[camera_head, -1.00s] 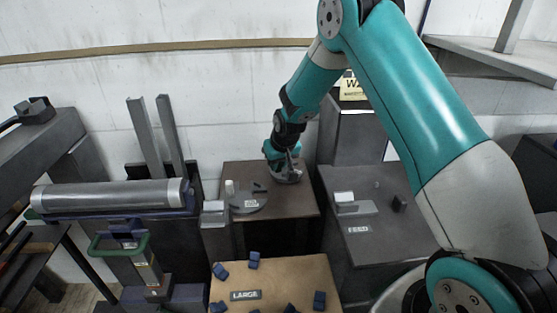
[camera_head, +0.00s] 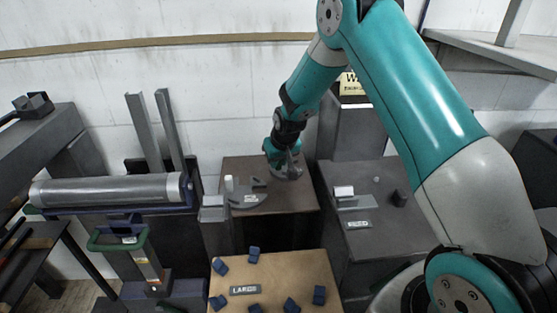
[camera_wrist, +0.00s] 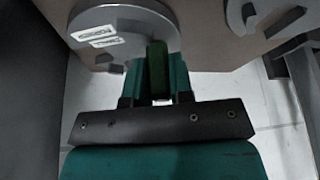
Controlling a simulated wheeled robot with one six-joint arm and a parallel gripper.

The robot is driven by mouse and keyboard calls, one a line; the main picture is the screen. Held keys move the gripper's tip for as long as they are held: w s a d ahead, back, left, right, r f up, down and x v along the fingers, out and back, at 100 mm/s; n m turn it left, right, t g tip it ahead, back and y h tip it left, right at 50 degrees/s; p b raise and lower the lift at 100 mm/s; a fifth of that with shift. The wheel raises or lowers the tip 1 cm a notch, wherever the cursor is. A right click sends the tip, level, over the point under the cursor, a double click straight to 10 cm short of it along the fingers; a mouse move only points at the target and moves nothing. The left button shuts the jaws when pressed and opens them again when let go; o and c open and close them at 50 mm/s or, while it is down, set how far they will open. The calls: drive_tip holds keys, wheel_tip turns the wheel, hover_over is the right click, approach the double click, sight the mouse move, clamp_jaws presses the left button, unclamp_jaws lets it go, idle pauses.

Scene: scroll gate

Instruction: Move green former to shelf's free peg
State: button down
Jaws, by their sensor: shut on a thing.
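My gripper (camera_wrist: 157,85) is shut on a dark green block, the green former (camera_wrist: 157,66), which stands between its two teal fingers. In the head view my gripper (camera_head: 286,170) is low over the brown table (camera_head: 290,208), and the green part is too small to make out there. A grey round plate (camera_wrist: 125,22) with two white labels lies right by the green block in the wrist view. I cannot tell whether the two are joined. I cannot make out a free peg.
A grey curved piece (camera_head: 247,198) lies left of my gripper. A dark table (camera_head: 372,240) at right carries a small block (camera_head: 399,198). A tan board (camera_head: 275,275) with several blue blocks is in front. A grey roller (camera_head: 105,191) lies at left.

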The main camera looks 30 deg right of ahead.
drive_tip(key=shift+f, duration=0.2)
drive_tip(key=c, duration=0.9)
unclamp_jaws()
drive_tip(key=shift+f, duration=0.1)
drive_tip(key=v, duration=1.7)
drive_tip(key=shift+r+b, duration=0.3)
drive_tip(key=shift+r, duration=0.05)
drive_tip(key=s+a+r+n+g+y+p, duration=0.1)
drive_tip(key=s+a+r+n+y+p, duration=0.1)
drive_tip(key=s+a+r, duration=0.4)
drive_tip(key=s+a+r+n+g+y+p, duration=0.1)
drive_tip(key=s+a+r+n, duration=0.1)
drive_tip(key=s+a, duration=0.6)
drive_tip(key=s+a+r+n+g, duration=0.1)
drive_tip(key=s, duration=0.4)
drive_tip(key=s+a+n+y+p, duration=0.1)
drive_tip(key=s, duration=0.5)
drive_tip(key=s+a+r+n+g+p, duration=0.1)
drive_tip(key=s, duration=0.4)
drive_tip(key=shift+s+a+r+n+g, duration=0.25)
drive_tip(key=shift+a+r+n+g, duration=0.05)
drive_tip(key=shift+a+r+n, duration=0.1)
